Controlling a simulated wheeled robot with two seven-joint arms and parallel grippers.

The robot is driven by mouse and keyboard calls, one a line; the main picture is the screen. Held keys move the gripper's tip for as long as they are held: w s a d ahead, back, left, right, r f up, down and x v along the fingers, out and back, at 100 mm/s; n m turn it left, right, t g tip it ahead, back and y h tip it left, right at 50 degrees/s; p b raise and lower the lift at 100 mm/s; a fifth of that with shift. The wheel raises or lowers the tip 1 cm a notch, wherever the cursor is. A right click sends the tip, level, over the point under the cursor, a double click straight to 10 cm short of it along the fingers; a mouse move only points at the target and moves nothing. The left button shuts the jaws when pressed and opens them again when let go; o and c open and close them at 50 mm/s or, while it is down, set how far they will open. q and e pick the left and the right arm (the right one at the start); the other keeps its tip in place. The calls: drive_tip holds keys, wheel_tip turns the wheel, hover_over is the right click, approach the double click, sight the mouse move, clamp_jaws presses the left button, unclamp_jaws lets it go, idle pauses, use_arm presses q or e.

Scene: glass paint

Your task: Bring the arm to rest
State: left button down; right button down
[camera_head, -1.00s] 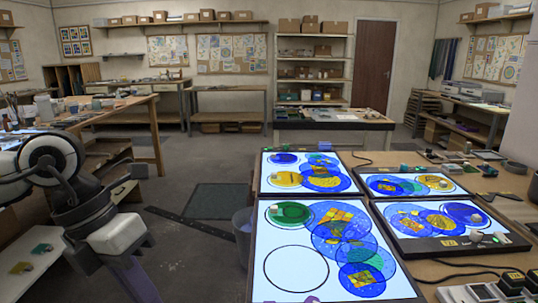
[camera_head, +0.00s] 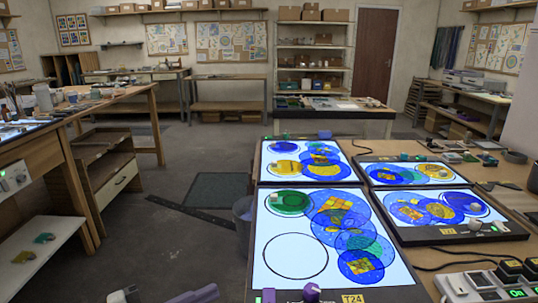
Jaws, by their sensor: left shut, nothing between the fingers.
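My left gripper (camera_head: 195,294) shows only in part at the bottom edge, left of the near light panel (camera_head: 264,268). It is shut and empty, apart from the panel. A white part of my left arm (camera_head: 126,294) shows beside it; the rest of the arm is below the picture. My right gripper is out of view.
Several lit panels with blue, yellow and green glass discs stand on the right-hand table (camera_head: 515,205). A grey bin (camera_head: 243,222) stands on the floor beside it. A wooden bench (camera_head: 75,165) and shelf unit (camera_head: 108,175) are at the left. Open floor lies between.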

use_arm(q)
drive_tip(key=s+a+f+n+t+y, duration=0.1)
drive_tip(key=a+f+n+t+y, duration=0.1)
drive_tip(key=a+f+n+y, duration=0.55)
drive_tip(key=s+a+f+n+g+y, duration=0.4)
drive_tip(key=s+a+f+g+y, duration=0.15)
drive_tip(key=s+a+f, duration=1.35)
drive_tip(key=w+d+f+n+t+h, duration=0.1)
drive_tip(key=d+f+n, duration=0.2)
drive_tip(key=d+n, duration=0.6)
drive_tip(key=d, duration=1.3)
drive_tip(key=shift+w+d, duration=0.15)
drive_tip(key=shift+d, duration=0.15)
drive_tip(key=shift+t, duration=0.25)
